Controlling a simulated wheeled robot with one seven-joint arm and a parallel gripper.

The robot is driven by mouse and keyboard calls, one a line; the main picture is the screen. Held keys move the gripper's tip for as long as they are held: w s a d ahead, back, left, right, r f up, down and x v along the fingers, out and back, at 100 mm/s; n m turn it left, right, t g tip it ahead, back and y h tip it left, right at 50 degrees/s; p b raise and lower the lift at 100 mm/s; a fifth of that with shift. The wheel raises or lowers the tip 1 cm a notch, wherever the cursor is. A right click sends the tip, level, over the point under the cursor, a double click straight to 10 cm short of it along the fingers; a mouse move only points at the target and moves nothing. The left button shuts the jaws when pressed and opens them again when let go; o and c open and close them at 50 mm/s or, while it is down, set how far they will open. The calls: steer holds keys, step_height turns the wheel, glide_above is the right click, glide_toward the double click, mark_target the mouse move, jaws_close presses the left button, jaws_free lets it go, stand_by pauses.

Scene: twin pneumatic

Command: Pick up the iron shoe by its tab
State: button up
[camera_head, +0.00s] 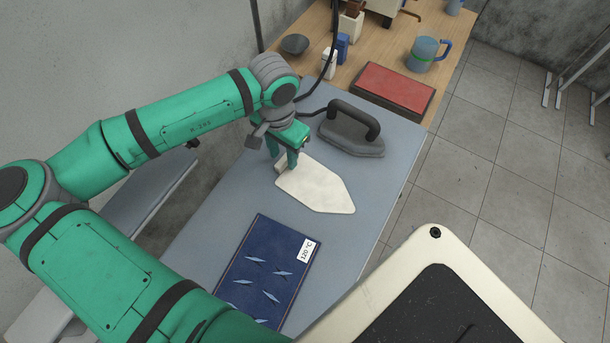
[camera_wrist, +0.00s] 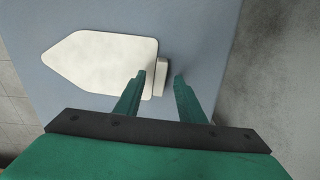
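The iron shoe (camera_head: 316,187) is a flat, cream, pointed plate lying on the grey-blue board. It also shows in the wrist view (camera_wrist: 100,62), with its point to the left. Its tab (camera_wrist: 161,77) is a small upright block at the blunt end. My gripper (camera_head: 283,163) is over that end, fingers pointing down. In the wrist view my gripper (camera_wrist: 160,78) is open, with one finger on each side of the tab and a visible gap on the right. Whether the left finger touches the tab I cannot tell.
A grey iron (camera_head: 350,135) with a dark handle stands just behind the shoe. A dark blue cloth (camera_head: 262,270) marked 120 °C lies on the board in front. A wooden table (camera_head: 395,50) behind holds a red pad (camera_head: 394,90), a blue mug (camera_head: 424,55) and small boxes.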

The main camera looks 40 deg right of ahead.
steer(key=shift+f, duration=0.25)
jaws_close()
steer(key=shift+r, duration=0.15)
